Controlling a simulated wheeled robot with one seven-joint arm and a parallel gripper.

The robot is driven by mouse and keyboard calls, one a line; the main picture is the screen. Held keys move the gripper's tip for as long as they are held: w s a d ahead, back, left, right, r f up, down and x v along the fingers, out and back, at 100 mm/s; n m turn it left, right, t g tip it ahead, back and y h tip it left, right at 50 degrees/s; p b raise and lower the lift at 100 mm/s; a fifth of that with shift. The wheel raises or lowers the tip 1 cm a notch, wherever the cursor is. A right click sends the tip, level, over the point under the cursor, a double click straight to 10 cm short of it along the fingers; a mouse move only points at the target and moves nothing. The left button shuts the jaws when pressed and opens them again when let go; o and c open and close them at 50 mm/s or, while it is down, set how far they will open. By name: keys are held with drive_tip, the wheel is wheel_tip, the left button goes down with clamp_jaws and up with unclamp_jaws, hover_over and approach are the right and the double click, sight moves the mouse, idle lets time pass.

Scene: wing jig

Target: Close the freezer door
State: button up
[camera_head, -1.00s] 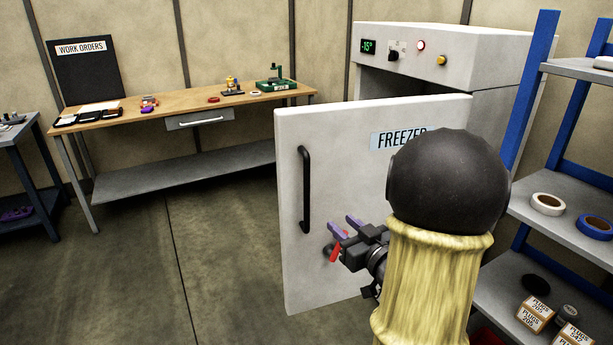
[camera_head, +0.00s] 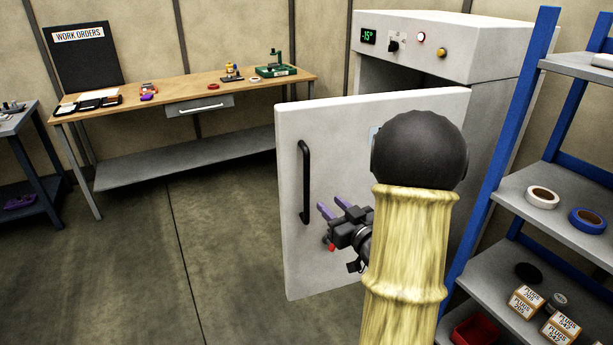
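The white freezer (camera_head: 455,32) stands at the back right, with a display reading -15°. Its door (camera_head: 345,135) is swung open toward me, with a dark gap between the door's top edge and the cabinet. A black vertical handle (camera_head: 305,183) is on the door's left side. My gripper (camera_head: 326,217), with purple fingers, is in front of the door's face, below and to the right of the handle. Its fingers are spread apart with nothing between them. I cannot tell whether they touch the door. My arm hides the door's lower right and most of the label.
Blue-framed shelving (camera_head: 500,150) with tape rolls and boxes stands close on the right of my arm. A wooden workbench (camera_head: 190,95) runs along the back wall. A dark table (camera_head: 18,125) is at the left edge. The floor (camera_head: 150,260) left of the door is clear.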

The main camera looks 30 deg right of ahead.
sight(308, 184)
drive_tip(key=w, duration=0.4)
drive_tip(key=w+p, duration=0.1)
drive_tip(key=w, duration=0.3)
drive_tip(key=w+a+p, duration=0.1)
drive_tip(key=w, duration=0.3)
drive_tip(key=shift+w+f, duration=0.1)
drive_tip(key=shift+w, duration=0.3)
clamp_jaws()
